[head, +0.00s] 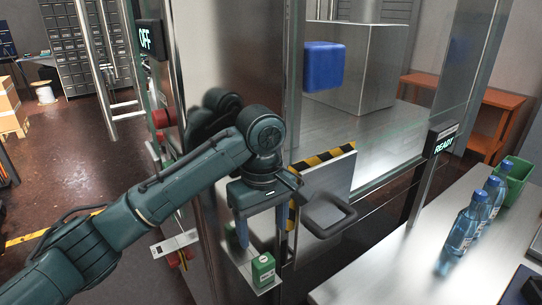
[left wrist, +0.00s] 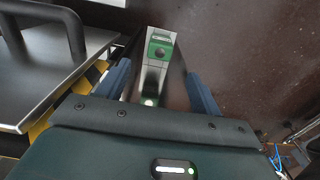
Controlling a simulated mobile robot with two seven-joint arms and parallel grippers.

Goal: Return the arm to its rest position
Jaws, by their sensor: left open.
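My left arm (head: 180,180) reaches in from the lower left of the head view. Its gripper (head: 262,232) points down beside the machine's front. Its two blue fingers are spread apart with nothing between them. A small green box (head: 263,270) with a pale label sits just below the fingers on a metal ledge. In the left wrist view, the open fingers (left wrist: 160,88) flank a green-topped block (left wrist: 160,50) with a dark round spot, beyond the fingertips. My right gripper shows in neither view.
A grey door panel with a dark handle (head: 328,214) and striped edging stands right of the gripper. The glass-fronted machine holds a blue block (head: 323,66). Blue bottles (head: 463,225) and a green bin (head: 515,180) stand on the right table (head: 400,270). Signs read OFF (head: 146,39) and READY (head: 443,145).

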